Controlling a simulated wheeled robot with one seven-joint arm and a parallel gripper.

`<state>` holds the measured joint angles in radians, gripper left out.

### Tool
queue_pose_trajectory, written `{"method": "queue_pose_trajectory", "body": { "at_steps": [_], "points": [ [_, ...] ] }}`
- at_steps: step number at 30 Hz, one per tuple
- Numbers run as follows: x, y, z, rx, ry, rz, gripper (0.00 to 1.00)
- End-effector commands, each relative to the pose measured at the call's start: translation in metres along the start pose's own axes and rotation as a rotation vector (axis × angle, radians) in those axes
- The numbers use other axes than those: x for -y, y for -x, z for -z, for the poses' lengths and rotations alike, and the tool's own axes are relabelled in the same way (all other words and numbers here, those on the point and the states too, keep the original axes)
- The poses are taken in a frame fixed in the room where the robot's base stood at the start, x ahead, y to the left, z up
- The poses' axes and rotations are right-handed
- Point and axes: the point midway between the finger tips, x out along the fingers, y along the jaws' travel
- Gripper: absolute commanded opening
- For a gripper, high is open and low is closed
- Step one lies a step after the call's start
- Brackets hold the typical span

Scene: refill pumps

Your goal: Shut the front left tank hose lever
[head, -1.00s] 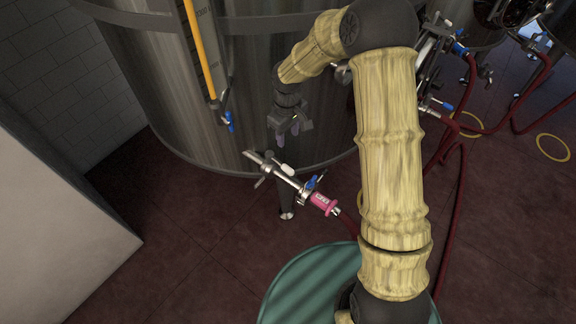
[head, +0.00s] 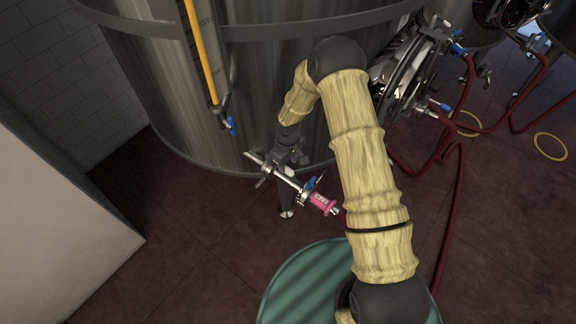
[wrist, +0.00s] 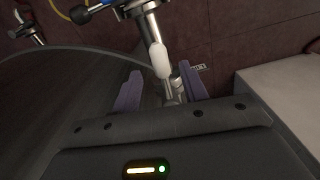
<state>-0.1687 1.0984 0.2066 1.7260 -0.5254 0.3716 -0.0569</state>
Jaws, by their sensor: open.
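The front left tank (head: 160,90) is a large steel cylinder. A silver outlet pipe (head: 280,177) low in front of it carries a blue lever (head: 311,184) and ends at a pink labelled coupling (head: 322,203). In the wrist view a white-handled lever (wrist: 159,60) lies on the pipe, and the blue lever (wrist: 82,14) shows at the top left edge. My gripper (wrist: 160,88) is open, its purple fingers on either side of the pipe's line, near the white handle. Whether they touch it I cannot tell. In the head view my gripper (head: 288,158) hides the white handle.
A yellow sight tube with a blue valve (head: 231,126) hangs on the tank's front. A pale block (head: 55,220) stands at left. Red hoses (head: 462,190) and a yellow ring (head: 550,147) lie at right. The floor left of the pipe is clear.

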Motion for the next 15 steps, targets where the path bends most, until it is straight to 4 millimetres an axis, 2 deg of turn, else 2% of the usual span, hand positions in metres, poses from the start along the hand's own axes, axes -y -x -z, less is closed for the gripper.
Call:
{"method": "queue_pose_trajectory", "body": {
  "at_steps": [6, 15],
  "points": [
    [0.0, -0.027, -0.001, 0.002, 0.001, 0.001, 0.43],
    [0.0, -0.036, 0.0, 0.0, 0.0, -0.001, 0.43]
  ]
}}
